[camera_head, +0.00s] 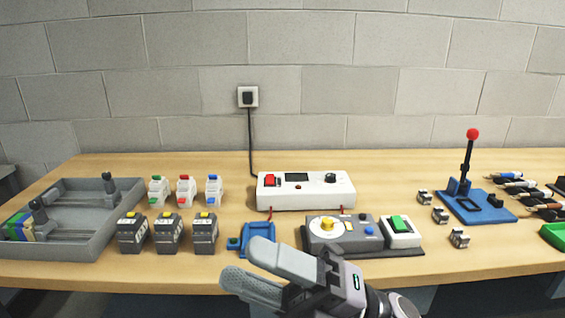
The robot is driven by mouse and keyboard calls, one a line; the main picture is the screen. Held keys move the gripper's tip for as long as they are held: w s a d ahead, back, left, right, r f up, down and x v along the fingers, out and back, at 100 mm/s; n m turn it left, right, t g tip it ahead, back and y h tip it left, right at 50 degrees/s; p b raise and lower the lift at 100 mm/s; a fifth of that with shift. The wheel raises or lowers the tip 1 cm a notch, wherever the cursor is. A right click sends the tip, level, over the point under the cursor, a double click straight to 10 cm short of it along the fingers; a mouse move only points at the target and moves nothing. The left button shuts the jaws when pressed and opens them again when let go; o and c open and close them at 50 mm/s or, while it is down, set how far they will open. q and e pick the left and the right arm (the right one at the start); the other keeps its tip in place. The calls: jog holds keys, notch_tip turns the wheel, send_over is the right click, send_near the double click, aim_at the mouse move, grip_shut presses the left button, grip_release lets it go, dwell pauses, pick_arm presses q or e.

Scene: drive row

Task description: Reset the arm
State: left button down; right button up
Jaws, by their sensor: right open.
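My right gripper (245,261) is at the front edge of the wooden bench, low in the middle of the head view. Its two grey fingers point left and are apart, with nothing seen between them. It is in front of a small blue fixture (258,229) and overlaps the near part of it. My right arm comes in from the bottom right. My left gripper is not in view.
On the bench (380,170) stand a grey tray (65,247), several black blocks (168,235), several white units (186,192), a white powered box (300,198), a grey panel (345,240) and a blue base with red-knobbed lever (471,135). Bare wood shows behind them.

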jog(key=w+d+f+m+t+h+p, duration=0.1)
jog(key=w+d+f+m+t+h, duration=0.35)
jog(key=m, duration=0.55)
jog(key=w+d+f+m+t+h, duration=0.1)
jog(key=d+f+m+t+h, duration=0.3)
jog(key=f+m+t+h, duration=0.35)
jog(key=w+d+f+m+t+h+p, duration=0.1)
jog(key=w+d+f+m+t+h, duration=0.1)
jog(key=d+f+m+t+h, duration=0.65)
jog(key=s+d+f+m+g+h, duration=0.1)
jog(key=s+f+m+g, duration=0.3)
jog(key=f, duration=0.5)
jog(key=s+d+f+m+g, duration=0.4)
jog(key=s+f+m+g, duration=0.1)
jog(key=s+f, duration=0.3)
jog(key=shift+s+d+f+m+h+p, duration=0.35)
jog(key=shift+s+m+p, duration=0.05)
jog(key=shift+s+m, duration=0.25)
